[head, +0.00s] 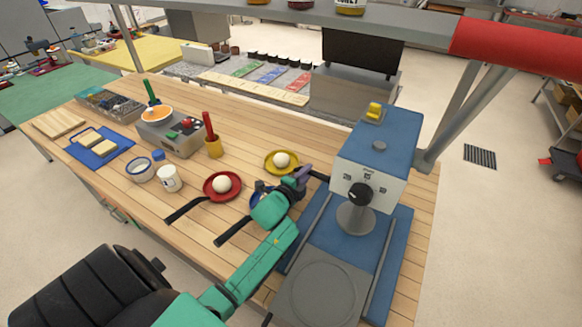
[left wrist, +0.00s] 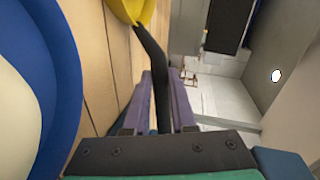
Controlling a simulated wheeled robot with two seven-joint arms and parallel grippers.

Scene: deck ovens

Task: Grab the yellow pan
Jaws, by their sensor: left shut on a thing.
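The yellow pan (head: 270,166) sits on the wooden table with a pale round ball (head: 281,160) in it. My left gripper (head: 303,174) reaches to its right side, where the black handle is. In the left wrist view the pan's yellow edge (left wrist: 128,9) shows at the top. Its black handle (left wrist: 154,50) runs down between my purple left fingers (left wrist: 160,95), which are shut on it. My right gripper is not in view.
A red pan (head: 209,194) with a ball stands to the left. A blue pan (left wrist: 70,85) is close beside my left gripper, mostly hidden by it in the head view. A blue and white machine (head: 375,150) stands just right. A cooker (head: 172,138) is farther left.

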